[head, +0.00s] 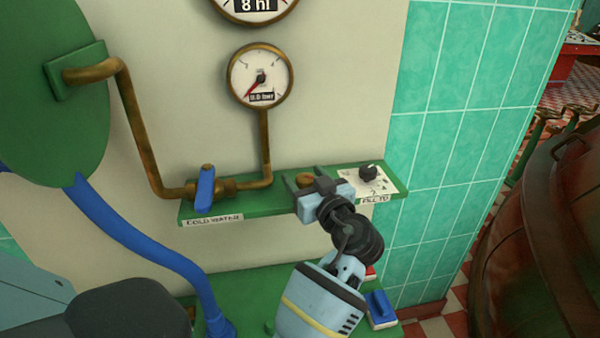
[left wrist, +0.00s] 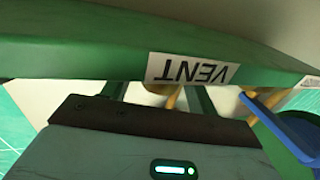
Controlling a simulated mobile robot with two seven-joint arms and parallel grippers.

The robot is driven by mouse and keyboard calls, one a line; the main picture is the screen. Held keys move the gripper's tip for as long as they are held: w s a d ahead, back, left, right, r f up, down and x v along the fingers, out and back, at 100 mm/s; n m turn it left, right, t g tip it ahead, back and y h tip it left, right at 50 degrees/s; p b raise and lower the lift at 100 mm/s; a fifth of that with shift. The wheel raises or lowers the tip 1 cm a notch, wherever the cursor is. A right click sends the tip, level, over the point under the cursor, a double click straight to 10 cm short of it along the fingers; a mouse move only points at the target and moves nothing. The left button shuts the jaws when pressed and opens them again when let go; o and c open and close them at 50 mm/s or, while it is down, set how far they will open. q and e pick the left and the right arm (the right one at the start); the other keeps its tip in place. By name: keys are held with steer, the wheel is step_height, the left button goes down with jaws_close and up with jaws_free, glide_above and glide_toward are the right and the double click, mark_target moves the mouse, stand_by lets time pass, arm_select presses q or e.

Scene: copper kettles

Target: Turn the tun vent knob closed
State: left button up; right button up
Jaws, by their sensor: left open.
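The brass vent knob (head: 304,178) sits on the green ledge (head: 262,204), partly hidden by my left gripper (head: 304,183). The gripper is open, its dark fingers on either side of the knob; contact cannot be told. In the left wrist view, the fingers of the left gripper (left wrist: 157,92) reach under the ledge edge with the upside-down VENT label (left wrist: 193,70). A bit of brass (left wrist: 160,88) shows between them. How far the knob is turned is hidden. My right gripper is not in view.
Left on the ledge is the cold water valve with its blue lever (head: 205,187); the lever also shows in the left wrist view (left wrist: 290,138). Right is a black fill knob (head: 369,172). A pressure gauge (head: 261,75) hangs above. A copper kettle (head: 545,235) stands right.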

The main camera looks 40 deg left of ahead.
arm_select(q)
steer(key=shift+w+a, duration=0.1)
steer(key=shift+a, duration=0.05)
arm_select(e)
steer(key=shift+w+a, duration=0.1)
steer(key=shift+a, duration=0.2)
arm_select(q)
steer(key=shift+c, duration=0.3)
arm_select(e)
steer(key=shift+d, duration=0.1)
arm_select(q)
steer(key=c, duration=0.9)
steer(key=shift+c, duration=0.2)
